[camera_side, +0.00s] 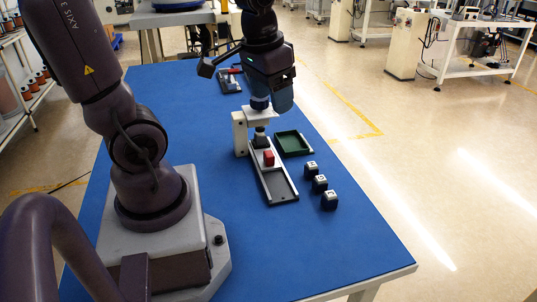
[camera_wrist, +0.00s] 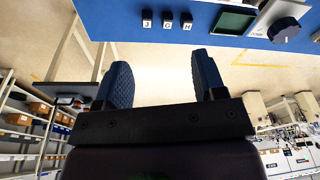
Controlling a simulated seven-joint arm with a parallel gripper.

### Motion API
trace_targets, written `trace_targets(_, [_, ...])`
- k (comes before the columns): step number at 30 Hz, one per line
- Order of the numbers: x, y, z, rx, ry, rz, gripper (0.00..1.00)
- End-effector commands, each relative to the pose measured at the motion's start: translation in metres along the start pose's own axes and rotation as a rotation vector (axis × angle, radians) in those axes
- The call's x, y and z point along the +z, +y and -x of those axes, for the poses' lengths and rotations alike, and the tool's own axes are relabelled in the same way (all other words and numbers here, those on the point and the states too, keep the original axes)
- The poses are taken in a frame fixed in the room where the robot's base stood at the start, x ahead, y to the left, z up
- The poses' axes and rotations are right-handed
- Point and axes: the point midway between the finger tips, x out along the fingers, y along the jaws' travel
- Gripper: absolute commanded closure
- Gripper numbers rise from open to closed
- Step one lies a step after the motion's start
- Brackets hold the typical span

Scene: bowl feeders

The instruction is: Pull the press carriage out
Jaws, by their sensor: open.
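The press (camera_side: 240,133) is a pale upright frame with a dark knob on top, standing on the blue table. A long grey and dark track (camera_side: 278,187) runs out from under it. A dark block under the press head and a red block (camera_side: 268,158) sit on this track; I cannot tell which part is the carriage. My gripper (camera_side: 280,100) is above the press, apart from the red block. In the wrist view its two blue ribbed fingers (camera_wrist: 162,75) are spread with nothing between them. The press's dark knob (camera_wrist: 284,30) shows at the top right there.
A green tray (camera_side: 306,152) lies right of the press. Three dark lettered cubes (camera_side: 320,184) stand in a row beside the track, also seen in the wrist view (camera_wrist: 167,20). Another small fixture (camera_side: 230,86) is at the table's far end. The front right table is clear.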

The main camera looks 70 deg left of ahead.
Motion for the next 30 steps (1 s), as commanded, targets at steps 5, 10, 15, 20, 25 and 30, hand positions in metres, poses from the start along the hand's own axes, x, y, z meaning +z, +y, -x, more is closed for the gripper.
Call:
trace_targets(5, [-0.024, -0.054, -0.053, -0.005, -0.146, 0.059, 0.36])
trace_targets(10, [-0.034, -0.106, -0.107, 0.022, -0.232, 0.039, 0.36])
trace_targets(15, [-0.041, -0.143, -0.150, 0.048, -0.251, -0.058, 0.36])
trace_targets(20, [-0.063, -0.154, -0.153, 0.030, -0.187, -0.225, 0.36])
trace_targets(25, [-0.061, -0.154, -0.160, 0.034, -0.184, -0.278, 0.36])
trace_targets(30, [-0.056, -0.153, -0.186, 0.036, -0.188, -0.277, 0.36])
